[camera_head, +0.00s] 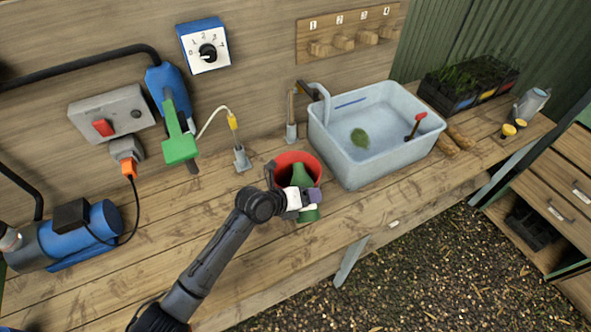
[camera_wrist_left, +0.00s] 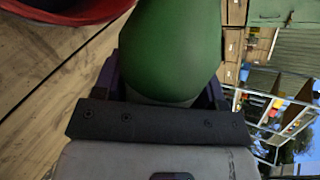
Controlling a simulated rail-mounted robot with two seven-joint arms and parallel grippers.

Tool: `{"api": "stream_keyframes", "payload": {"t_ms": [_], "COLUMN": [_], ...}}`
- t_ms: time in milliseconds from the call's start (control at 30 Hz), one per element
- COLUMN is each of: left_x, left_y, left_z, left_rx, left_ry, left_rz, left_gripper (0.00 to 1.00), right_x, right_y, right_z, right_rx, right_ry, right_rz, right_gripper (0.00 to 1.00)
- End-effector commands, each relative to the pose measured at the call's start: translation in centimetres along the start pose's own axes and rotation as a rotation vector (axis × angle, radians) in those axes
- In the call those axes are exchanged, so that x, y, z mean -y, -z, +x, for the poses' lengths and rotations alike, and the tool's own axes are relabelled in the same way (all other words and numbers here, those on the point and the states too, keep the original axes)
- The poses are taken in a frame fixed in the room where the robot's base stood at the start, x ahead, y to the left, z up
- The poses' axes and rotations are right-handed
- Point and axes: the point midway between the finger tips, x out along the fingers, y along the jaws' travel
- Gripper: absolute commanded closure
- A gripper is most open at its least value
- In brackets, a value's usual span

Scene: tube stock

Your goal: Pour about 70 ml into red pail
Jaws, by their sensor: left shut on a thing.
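The red pail (camera_head: 284,161) stands on the wooden bench left of the sink, its open top facing up. My left gripper (camera_head: 303,198) is at the pail's near side, shut on a green bottle-like vessel (camera_head: 300,176). The vessel's narrow upper part shows against the pail's opening, and its base shows below the gripper. In the left wrist view its rounded green body (camera_wrist_left: 172,45) fills the space between the fingers, and part of the pail (camera_wrist_left: 70,8) shows at the upper left. I cannot see any liquid or stream. My right gripper is out of view.
A pale sink tub (camera_head: 345,168) with a green leaf-like thing and a red-handled tool stands right of the pail. A small metal holder (camera_head: 242,159) with a yellow-tipped probe is to the left. A blue machine (camera_head: 80,240) lies far left. The near bench is clear.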

Motion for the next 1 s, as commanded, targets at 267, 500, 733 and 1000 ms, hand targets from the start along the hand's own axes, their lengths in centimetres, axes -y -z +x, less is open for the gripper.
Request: {"api": "stream_keyframes", "payload": {"t_ms": [267,500,733,1000], "left_x": [0.1,-0.1,-0.5,0.4], "left_y": [-0.1,-0.1,-0.2,-2.0], "left_z": [0.0,0.1,0.4,-0.2], "left_rx": [0.001,0.01,0.061,0.208], "left_ry": [0.001,0.001,0.002,0.004], "left_rz": [0.0,0.012,0.082,0.279], "left_gripper": [0.69,0.69,0.69,0.69], "right_x": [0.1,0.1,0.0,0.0], "right_y": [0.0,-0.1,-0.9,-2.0], "right_z": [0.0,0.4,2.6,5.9], "right_rx": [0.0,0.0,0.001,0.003], "right_ry": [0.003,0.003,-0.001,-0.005], "right_rz": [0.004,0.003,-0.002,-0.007], "right_gripper": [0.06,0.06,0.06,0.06]}}
